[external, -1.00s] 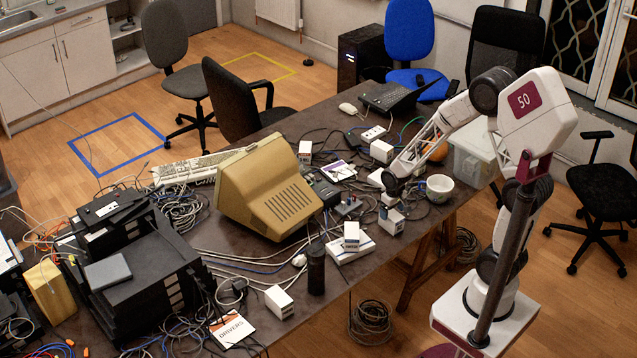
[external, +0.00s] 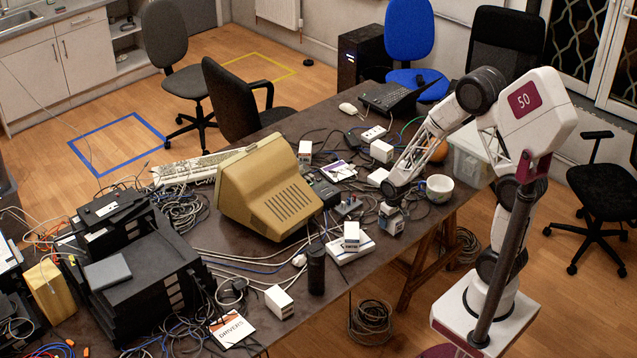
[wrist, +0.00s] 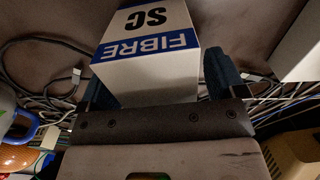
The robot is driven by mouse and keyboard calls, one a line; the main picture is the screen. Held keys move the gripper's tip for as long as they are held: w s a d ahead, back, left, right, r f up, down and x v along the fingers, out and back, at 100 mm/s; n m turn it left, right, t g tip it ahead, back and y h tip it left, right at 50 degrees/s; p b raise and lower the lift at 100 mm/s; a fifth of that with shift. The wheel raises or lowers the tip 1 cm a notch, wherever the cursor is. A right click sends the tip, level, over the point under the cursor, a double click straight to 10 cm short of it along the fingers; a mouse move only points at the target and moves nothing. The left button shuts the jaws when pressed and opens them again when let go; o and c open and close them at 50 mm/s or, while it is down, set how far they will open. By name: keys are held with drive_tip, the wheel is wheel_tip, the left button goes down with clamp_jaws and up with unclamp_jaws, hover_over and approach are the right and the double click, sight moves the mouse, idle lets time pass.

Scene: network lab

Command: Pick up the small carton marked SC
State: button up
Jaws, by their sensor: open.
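The small white carton marked SC (wrist: 155,20) has a blue band reading FIBRE and is large in the wrist view, its lettering upside down. It also stands on the table in the external view (external: 391,223), partly hidden from above by my gripper (external: 393,200). In the wrist view my gripper (wrist: 157,74) is open, with one dark blue finger on each side of the carton. Whether the fingers touch it is unclear.
Another small carton (external: 351,235) stands on a white flat box (external: 350,249) to the left. Cables lie all around. The beige monitor (external: 268,190) is farther left.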

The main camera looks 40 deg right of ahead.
drive_tip(key=c, duration=1.1)
drive_tip(key=shift+r, duration=0.1)
drive_tip(key=shift+r, duration=0.6)
drive_tip(key=shift+s+r, duration=0.2)
drive_tip(key=shift+r, duration=0.35)
drive_tip(key=shift+s+r, duration=0.2)
drive_tip(key=shift+r, duration=0.35)
drive_tip(key=s+r, duration=0.1)
drive_tip(key=s, duration=1.4)
drive_tip(key=shift+d+r, duration=0.15)
drive_tip(key=shift+r, duration=0.05)
drive_tip(key=shift+s, duration=0.1)
